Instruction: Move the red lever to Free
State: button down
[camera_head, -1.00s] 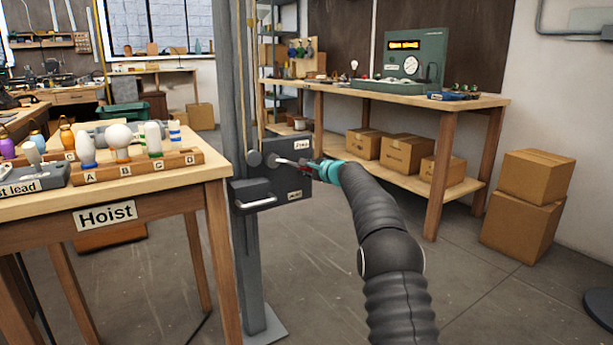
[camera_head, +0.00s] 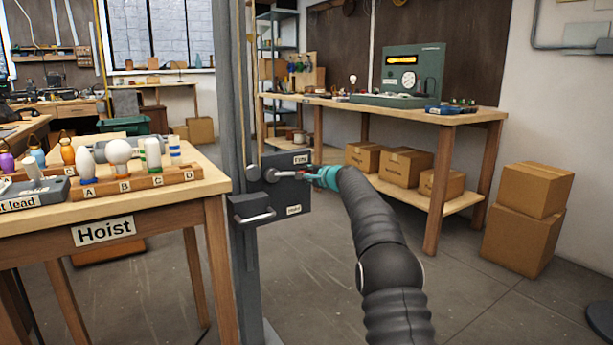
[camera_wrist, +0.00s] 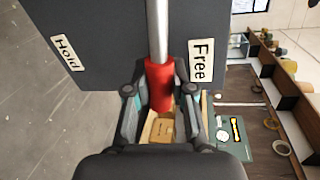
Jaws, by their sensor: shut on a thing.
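The lever has a pale metal shaft (camera_wrist: 158,28) and a red grip (camera_wrist: 159,84). It is mounted on a dark grey box (camera_head: 275,197) on the hoist column. A "Free" label (camera_head: 301,159) is at the box's upper right, also in the wrist view (camera_wrist: 200,60), and a "Hold" label (camera_wrist: 68,54) is on the other side. My gripper (camera_head: 313,176) is shut on the red grip, one finger on each side in the wrist view. The shaft lies between the labels, closer to Free, and points roughly sideways in the head view.
A wooden table with a "Hoist" sign (camera_head: 103,231) stands left of the column (camera_head: 229,100). A workbench (camera_head: 465,116) with a green tester (camera_head: 412,72) is behind. Stacked cartons (camera_head: 528,220) stand at right. The floor between is open.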

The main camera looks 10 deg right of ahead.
jog(key=c, duration=1.2)
grip_release()
jog(key=shift+a+r, duration=0.1)
jog(key=shift+a, duration=0.05)
jog(key=shift+c, duration=0.2)
jog(key=shift+d, duration=0.2)
jog(key=shift+s, duration=0.1)
jog(key=v, duration=1.1)
jog(key=shift+s, duration=0.3)
